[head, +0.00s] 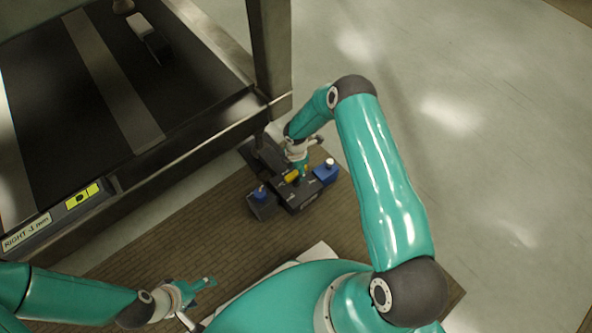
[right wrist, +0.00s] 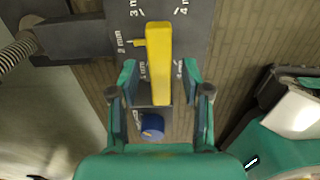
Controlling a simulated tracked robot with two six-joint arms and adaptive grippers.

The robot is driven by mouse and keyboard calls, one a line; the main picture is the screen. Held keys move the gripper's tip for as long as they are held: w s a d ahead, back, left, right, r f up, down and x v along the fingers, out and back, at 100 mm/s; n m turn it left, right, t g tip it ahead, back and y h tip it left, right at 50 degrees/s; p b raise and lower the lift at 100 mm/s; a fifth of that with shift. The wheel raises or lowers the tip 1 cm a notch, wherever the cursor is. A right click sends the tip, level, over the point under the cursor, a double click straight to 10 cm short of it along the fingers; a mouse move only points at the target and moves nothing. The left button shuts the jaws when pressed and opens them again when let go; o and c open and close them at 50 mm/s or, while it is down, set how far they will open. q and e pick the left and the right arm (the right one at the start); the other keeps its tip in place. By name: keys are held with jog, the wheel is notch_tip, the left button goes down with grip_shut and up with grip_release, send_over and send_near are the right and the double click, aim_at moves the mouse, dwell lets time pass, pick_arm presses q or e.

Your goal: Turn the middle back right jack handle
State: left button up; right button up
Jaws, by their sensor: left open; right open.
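The jack (head: 297,197) is a dark unit on the brown mat, beside a post of the frame. Its yellow handle (right wrist: 158,50) lies over a dark dial plate (right wrist: 112,12) marked in mm, with a small yellow pointer near the 2 mm mark. My right gripper (right wrist: 159,80) is open, its two fingers on either side of the handle's near end, with gaps visible. In the head view the right gripper (head: 300,172) is over the jack and partly hides the handle (head: 291,176). My left gripper (head: 205,284) is open and empty above the mat, away from the jack.
Blue parts (head: 326,173) sit at the jack's sides; a blue knob (right wrist: 152,124) shows below the handle. The dark turret plate (head: 60,110) fills the upper left, with a "RIGHT -3 mm" sign (head: 26,232) and a yellow gauge (head: 82,197). Pale floor (head: 500,130) at right is clear.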

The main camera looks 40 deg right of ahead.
grip_shut()
jog(key=shift+m, duration=0.3)
jog(key=m+b, duration=0.3)
jog(key=m, duration=0.2)
jog(key=shift+f, duration=0.1)
jog(key=m+b, duration=0.2)
jog(key=m, duration=0.1)
jog(key=shift+m, duration=0.3)
jog(key=shift+m+b, duration=0.55)
jog(key=shift+m, duration=0.65)
